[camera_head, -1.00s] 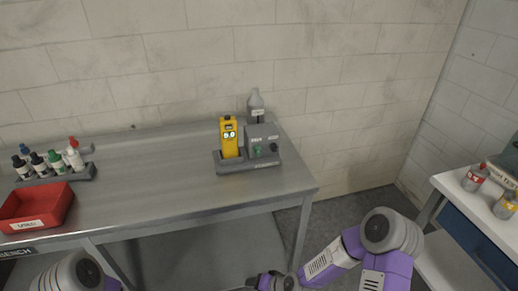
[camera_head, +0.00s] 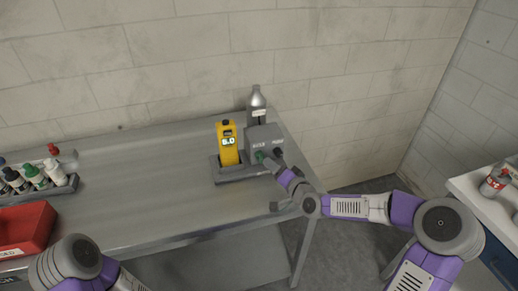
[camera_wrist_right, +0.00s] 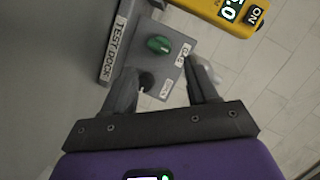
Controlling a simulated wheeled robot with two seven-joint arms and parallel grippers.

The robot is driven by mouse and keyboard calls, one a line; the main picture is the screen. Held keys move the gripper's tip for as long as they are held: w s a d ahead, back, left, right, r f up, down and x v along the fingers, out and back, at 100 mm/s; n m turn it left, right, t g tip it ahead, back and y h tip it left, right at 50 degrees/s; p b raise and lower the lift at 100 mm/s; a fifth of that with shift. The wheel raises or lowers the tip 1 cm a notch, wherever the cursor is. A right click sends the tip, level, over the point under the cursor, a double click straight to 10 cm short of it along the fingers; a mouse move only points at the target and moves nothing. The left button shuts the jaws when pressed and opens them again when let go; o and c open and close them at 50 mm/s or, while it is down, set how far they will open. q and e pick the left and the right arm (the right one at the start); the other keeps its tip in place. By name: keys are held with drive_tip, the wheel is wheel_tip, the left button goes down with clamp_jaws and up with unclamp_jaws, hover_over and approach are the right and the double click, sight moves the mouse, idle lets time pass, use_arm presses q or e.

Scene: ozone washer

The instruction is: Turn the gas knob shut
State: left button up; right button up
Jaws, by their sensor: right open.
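A grey test dock (camera_head: 264,136) stands on the metal bench, with a yellow gas detector (camera_head: 227,145) upright in its left part. In the right wrist view the dock's face carries a green knob (camera_wrist_right: 158,44) and a dark round knob (camera_wrist_right: 146,80), each beside a white label too small to read surely. My right gripper (camera_head: 273,164) is at the front of the dock. In the right wrist view its open fingers (camera_wrist_right: 163,74) lie on either side of the dark knob, with no clear contact. My left gripper is out of view; only my left arm shows.
Several small bottles in a rack (camera_head: 60,188) and a red bin (camera_head: 30,230) are at the bench's left. A side table (camera_head: 470,187) with a red-labelled bottle (camera_head: 494,181) is at the right. The middle of the bench is clear.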

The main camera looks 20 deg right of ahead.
sight(263, 159)
drive_tip(key=shift+x, duration=1)
drive_tip(key=shift+b+x, duration=0.45)
drive_tip(key=shift+x, duration=2.25)
drive_tip(key=c, duration=0.9)
